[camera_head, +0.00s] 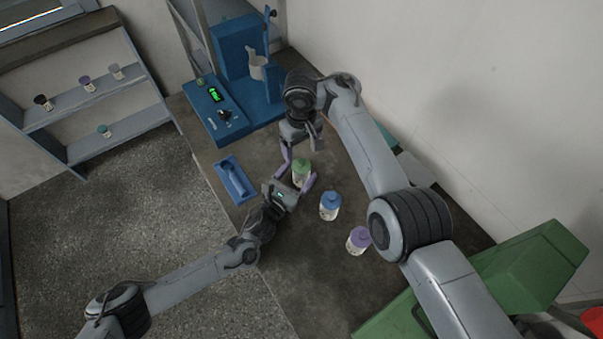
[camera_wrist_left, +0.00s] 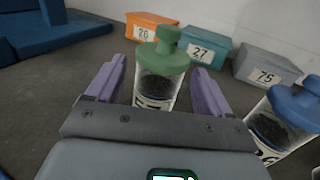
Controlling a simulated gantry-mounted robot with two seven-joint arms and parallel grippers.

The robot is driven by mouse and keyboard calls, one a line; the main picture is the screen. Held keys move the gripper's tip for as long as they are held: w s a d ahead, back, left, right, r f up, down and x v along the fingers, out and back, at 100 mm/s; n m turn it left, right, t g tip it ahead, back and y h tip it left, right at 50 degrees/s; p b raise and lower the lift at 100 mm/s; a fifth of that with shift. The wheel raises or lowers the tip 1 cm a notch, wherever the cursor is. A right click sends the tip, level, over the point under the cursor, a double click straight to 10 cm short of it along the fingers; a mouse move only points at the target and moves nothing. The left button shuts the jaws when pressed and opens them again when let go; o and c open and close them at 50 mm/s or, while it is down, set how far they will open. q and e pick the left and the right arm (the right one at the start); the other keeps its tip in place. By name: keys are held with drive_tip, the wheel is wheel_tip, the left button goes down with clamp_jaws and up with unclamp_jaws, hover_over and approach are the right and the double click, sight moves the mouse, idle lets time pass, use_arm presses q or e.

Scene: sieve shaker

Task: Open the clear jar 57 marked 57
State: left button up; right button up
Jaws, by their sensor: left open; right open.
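A clear jar with a green knobbed lid (camera_head: 301,172) stands upright on the dark bench, dark grains inside. In the left wrist view the green-lidded jar (camera_wrist_left: 162,75) stands between the purple fingers, its lid on. Its label is mostly hidden, so I cannot read its number. My left gripper (camera_head: 295,175) is open around this jar, with a gap visible on each side. My right gripper (camera_head: 302,143) is open just behind the jar in the picture, apparently above the bench; its fingertips are hard to make out. A blue-lidded jar (camera_head: 330,206) and a purple-lidded jar (camera_head: 358,240) stand nearby.
A blue sieve shaker (camera_head: 245,75) with a green display stands at the back. A blue tray (camera_head: 235,180) lies left of the jars. Labelled orange (camera_wrist_left: 150,27), teal (camera_wrist_left: 204,48) and grey (camera_wrist_left: 266,66) boxes stand behind. A green bin (camera_head: 520,275) is at right.

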use_arm(q)
drive_tip(key=shift+x, duration=1.25)
